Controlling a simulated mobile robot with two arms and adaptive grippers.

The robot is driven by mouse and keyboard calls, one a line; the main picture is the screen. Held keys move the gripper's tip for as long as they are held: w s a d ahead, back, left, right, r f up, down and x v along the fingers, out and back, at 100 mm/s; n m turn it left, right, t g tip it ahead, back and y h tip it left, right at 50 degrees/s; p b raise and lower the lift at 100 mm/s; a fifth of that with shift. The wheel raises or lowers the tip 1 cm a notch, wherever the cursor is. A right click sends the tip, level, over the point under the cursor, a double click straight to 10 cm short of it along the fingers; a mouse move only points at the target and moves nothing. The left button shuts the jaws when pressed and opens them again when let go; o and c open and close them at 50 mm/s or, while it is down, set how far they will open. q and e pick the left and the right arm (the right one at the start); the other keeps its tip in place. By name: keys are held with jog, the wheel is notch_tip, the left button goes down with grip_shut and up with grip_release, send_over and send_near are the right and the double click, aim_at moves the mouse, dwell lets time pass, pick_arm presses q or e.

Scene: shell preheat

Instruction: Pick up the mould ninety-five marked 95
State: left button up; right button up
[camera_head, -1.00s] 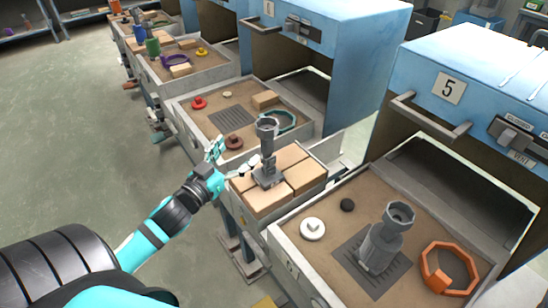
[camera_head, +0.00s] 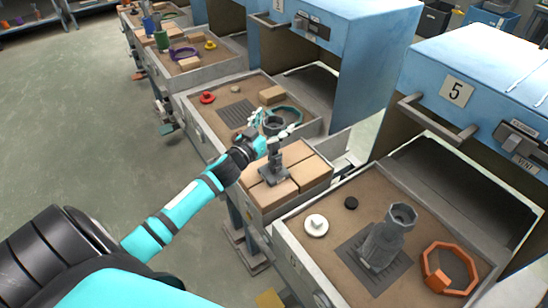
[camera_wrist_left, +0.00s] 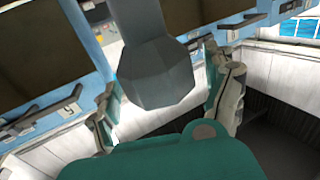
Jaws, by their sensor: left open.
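A grey metal mould (camera_head: 277,165) with a cup-shaped top stands upright on tan blocks. My left gripper (camera_head: 272,131) is open at its upper part, with its fingers on either side just below the cup. In the left wrist view the mould (camera_wrist_left: 155,75) fills the space between the open fingers (camera_wrist_left: 165,98); gaps show on both sides. A second, larger grey mould (camera_head: 383,243) stands on a dark grate in the drawer at the lower right. I can read no 95 on either mould. My right gripper is not in view.
Blue cabinets (camera_head: 440,60) with bar handles stand behind. Another tray (camera_head: 195,121) lies beyond my gripper. Grey floor is open at left.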

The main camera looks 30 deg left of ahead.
pick_arm(q)
jog(key=shift+w, duration=0.2)
grip_shut()
dwell(0.5)
